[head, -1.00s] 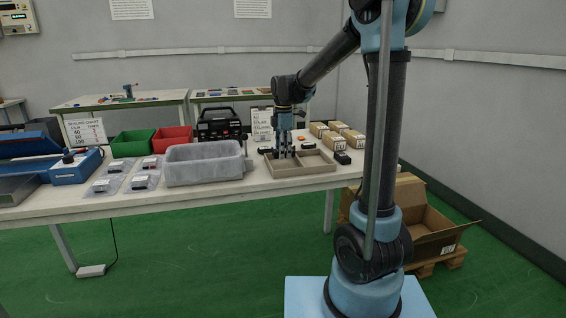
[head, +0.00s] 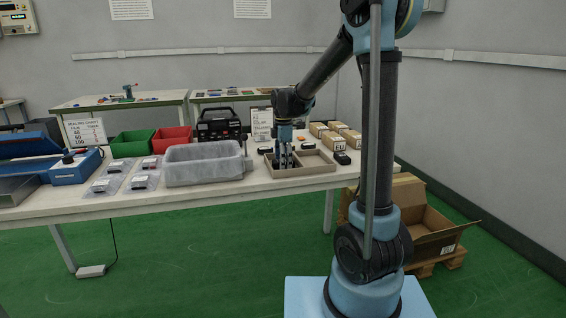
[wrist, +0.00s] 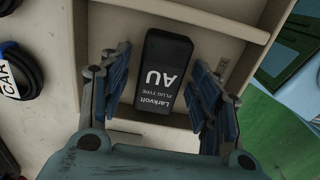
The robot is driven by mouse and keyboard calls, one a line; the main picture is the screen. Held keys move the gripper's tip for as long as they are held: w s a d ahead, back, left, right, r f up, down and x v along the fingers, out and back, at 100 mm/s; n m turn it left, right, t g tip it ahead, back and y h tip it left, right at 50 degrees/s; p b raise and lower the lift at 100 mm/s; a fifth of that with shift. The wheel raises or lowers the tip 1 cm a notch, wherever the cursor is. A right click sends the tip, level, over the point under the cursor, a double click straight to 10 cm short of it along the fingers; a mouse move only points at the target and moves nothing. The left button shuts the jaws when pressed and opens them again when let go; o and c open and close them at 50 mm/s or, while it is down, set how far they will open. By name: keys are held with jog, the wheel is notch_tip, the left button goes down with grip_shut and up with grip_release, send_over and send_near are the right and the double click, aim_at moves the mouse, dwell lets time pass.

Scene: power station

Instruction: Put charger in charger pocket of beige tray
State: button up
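The beige tray (head: 316,172) stands on the front table, with my gripper (head: 284,162) pointing down into its left part in the head view. In the wrist view the charger (wrist: 163,72), a black block with white "Larkvolt PLUG TYPE AU" text, lies on the floor of a tray compartment (wrist: 222,48). My gripper (wrist: 162,58) is open, with one finger on each side of the charger. Gaps show between both fingers and the charger. The charger's lower end is close to the gripper body. In the head view the fingers hide the charger.
A grey bin (head: 205,168) stands left of the tray. Several cardboard boxes (head: 338,140) and a small black item (head: 342,158) stand to the right. A black cable (wrist: 20,72) labelled "CAR" lies outside the tray wall. The tray's right compartment looks empty.

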jog(key=shift+r, duration=0.1)
notch_tip(320, 180, up, 11)
jog(key=s+d+m, duration=0.5)
jog(key=s+d, duration=0.4)
jog(key=s+d+f+m, duration=0.4)
jog(key=s+f+m, duration=0.1)
jog(key=s, duration=0.2)
jog(key=s+d+f+m+t, duration=0.1)
jog(key=s+d+f+m, duration=0.3)
jog(key=s, duration=0.4)
jog(key=s+d+f+m+t, duration=0.1)
jog(key=s+d+f+m, duration=0.3)
jog(key=s+f+m, duration=0.3)
jog(key=shift+s+d+f, duration=0.25)
jog(key=shift+s, duration=0.15)
